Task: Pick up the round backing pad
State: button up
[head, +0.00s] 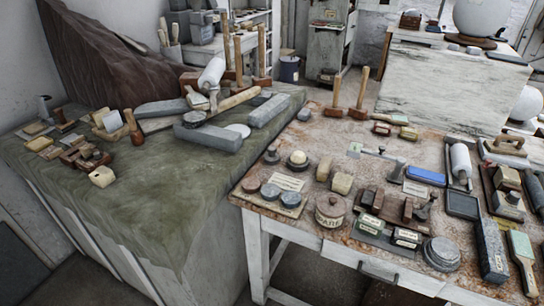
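Several round things show in the head view, and I cannot tell for sure which is the round backing pad. A thick grey round piece (441,253) lies near the front edge of the right table (345,240). Small flat discs, one reddish (251,184) and one blue-grey (290,199), lie at that table's left front, beside a paper label. My gripper is not in view.
A lidded round pot (330,209), a blue block (426,175), wooden blocks and brushes crowd the right table. Upright mallets (358,95) stand at its back. The left bench's front is clear. A gap separates the two surfaces at the front. Large white spheres (487,18) stand behind.

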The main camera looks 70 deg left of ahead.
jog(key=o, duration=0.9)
